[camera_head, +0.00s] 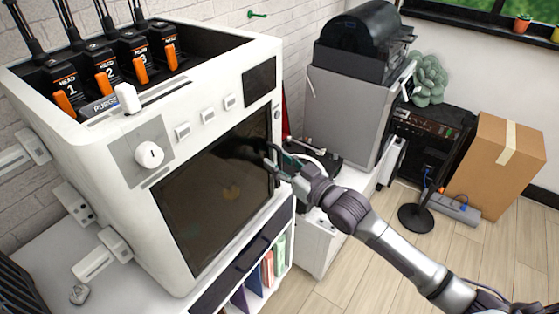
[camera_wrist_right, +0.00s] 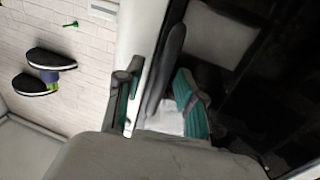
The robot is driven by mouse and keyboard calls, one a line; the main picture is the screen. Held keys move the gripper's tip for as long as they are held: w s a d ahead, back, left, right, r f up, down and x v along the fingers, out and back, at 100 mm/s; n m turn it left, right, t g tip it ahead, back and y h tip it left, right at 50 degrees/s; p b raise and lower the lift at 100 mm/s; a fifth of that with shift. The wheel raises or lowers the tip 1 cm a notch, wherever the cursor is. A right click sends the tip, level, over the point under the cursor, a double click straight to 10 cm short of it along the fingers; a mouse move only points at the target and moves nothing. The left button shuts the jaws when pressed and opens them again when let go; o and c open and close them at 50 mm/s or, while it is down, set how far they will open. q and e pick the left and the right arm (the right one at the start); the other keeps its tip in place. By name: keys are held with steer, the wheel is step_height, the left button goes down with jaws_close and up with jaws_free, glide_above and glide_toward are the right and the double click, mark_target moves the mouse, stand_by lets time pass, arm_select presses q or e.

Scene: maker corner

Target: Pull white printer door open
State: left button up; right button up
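The white printer (camera_head: 130,180) stands at the left in the head view, with its dark-glass front door (camera_head: 215,195) closed. The door's dark pane also fills the right of the right wrist view (camera_wrist_right: 265,90). My right gripper (camera_head: 279,162) is at the door's right edge in the head view. In the right wrist view its teal-padded fingers (camera_wrist_right: 158,100) are spread, with a grey upright bar, seemingly the door handle (camera_wrist_right: 168,65), between them. Whether either pad touches the bar is unclear. My left gripper is not in view.
The printer stands on a white cabinet with book shelves (camera_head: 265,270). Behind my right arm are a grey machine with a black hood (camera_head: 350,105), a cardboard box (camera_head: 495,165) and a round black stand base (camera_head: 416,218). Wooden floor (camera_head: 400,275) is open at the lower right.

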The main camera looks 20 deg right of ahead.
steer(key=shift+c, duration=0.2)
jaws_close()
steer(key=shift+d, duration=0.1)
